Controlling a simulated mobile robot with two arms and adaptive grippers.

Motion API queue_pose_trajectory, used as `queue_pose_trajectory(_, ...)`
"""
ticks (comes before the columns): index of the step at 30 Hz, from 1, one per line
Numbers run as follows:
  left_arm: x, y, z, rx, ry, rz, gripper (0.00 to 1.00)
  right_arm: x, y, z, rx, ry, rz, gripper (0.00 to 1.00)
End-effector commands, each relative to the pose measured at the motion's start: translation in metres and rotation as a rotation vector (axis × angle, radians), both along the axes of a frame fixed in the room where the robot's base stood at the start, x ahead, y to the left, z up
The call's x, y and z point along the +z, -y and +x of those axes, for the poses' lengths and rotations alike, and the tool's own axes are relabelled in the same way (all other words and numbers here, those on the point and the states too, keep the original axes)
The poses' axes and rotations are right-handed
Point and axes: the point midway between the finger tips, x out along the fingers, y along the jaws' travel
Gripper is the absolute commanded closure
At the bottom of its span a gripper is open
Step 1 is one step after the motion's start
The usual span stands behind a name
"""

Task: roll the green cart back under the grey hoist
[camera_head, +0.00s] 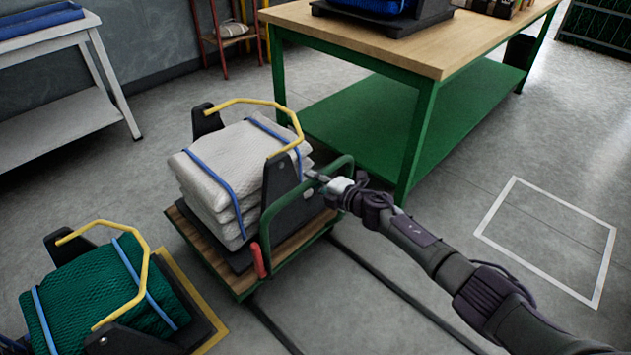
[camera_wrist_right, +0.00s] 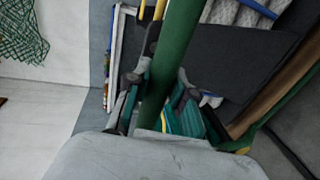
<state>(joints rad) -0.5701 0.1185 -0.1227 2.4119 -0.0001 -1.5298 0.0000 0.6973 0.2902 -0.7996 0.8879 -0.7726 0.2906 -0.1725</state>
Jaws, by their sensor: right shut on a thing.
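The green cart (camera_head: 206,250) has a wooden deck, a green edge and a green tube handle (camera_head: 265,238) with a red grip low on it. It bears a black cradle with yellow bars and a strapped stack of pale folded net (camera_head: 212,183). My right gripper (camera_head: 322,181) is at the upper right part of the handle. In the right wrist view the green handle bar (camera_wrist_right: 172,62) runs between the fingers of my right gripper (camera_wrist_right: 160,92), which is shut on it. My left gripper is not in view. I see no grey hoist in either view.
A green-framed workbench (camera_head: 425,125) with a wooden top stands close behind the cart. A black cradle with green net (camera_head: 85,290) is at the lower left. A grey side table (camera_head: 60,125) stands further back. Two dark floor strips run from the cart toward me. A white floor outline (camera_head: 497,208) is empty.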

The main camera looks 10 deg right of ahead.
Motion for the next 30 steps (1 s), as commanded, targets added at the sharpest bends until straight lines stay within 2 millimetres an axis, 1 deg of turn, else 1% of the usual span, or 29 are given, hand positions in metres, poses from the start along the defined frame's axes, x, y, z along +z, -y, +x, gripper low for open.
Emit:
queue_pose_trajectory(1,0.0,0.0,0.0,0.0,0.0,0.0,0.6,0.002,-0.001,0.001,-0.003,0.003,0.002,1.0)
queue_pose_trajectory(2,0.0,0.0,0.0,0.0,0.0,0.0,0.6,0.003,-0.001,0.001,-0.003,0.003,0.002,0.75)
queue_pose_trajectory(6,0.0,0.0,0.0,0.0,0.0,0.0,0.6,0.002,-0.001,0.001,-0.003,0.003,0.002,0.52)
queue_pose_trajectory(7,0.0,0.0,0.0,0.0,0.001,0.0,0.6,0.002,-0.001,0.001,-0.003,0.003,0.002,0.51)
queue_pose_trajectory(16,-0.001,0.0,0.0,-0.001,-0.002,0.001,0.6,0.002,0.001,0.0,-0.002,0.002,0.0,0.51)
queue_pose_trajectory(20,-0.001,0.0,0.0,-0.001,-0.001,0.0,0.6,0.002,0.006,-0.005,-0.003,0.004,-0.002,0.51)
queue_pose_trajectory(23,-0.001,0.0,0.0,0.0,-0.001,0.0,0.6,0.004,0.014,-0.013,-0.003,0.004,-0.002,0.51)
queue_pose_trajectory(26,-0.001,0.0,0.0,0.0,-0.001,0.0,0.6,0.007,0.022,-0.027,0.0,0.003,-0.003,0.51)
queue_pose_trajectory(30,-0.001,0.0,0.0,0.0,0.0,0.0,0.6,0.012,0.038,-0.048,-0.001,0.003,-0.003,0.51)
